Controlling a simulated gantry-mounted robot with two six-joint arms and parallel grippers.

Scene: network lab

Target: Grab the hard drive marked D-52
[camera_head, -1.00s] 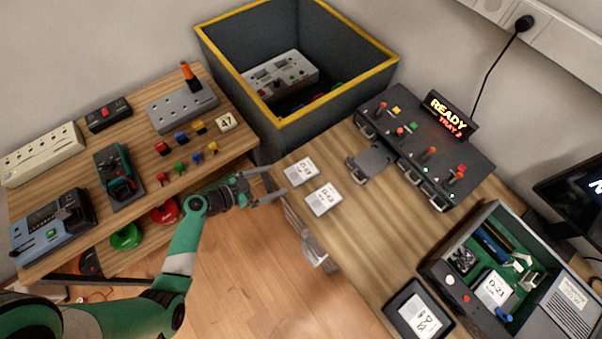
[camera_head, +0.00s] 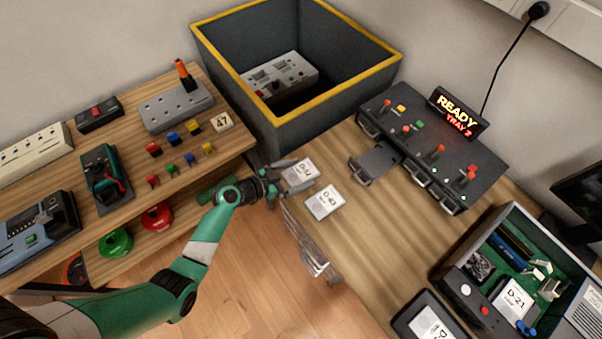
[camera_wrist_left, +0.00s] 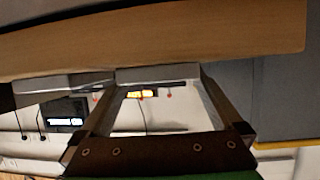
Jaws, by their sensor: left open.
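Two flat grey drives with white labels lie side by side near the left edge of the wooden bench. The nearer-to-bin one (camera_head: 299,173) has a small label that seems to read D-52. The other drive (camera_head: 325,203) seems to read D-43. My left gripper (camera_head: 284,181) is open at the left side of the D-52 drive, low by the bench edge. In the left wrist view, which is upside down, the D-52 drive (camera_wrist_left: 155,74) shows edge-on between the open fingertips. Contact cannot be told. My right gripper is not in view.
A deep grey bin with a yellow rim (camera_head: 268,122) stands behind the drives. A black dock (camera_head: 430,150) with a READY TRAY 2 sign and an extended tray (camera_head: 374,163) is to the right. An open case (camera_head: 447,275) holds a D-21 drive. A cluttered shelf (camera_head: 110,225) is left.

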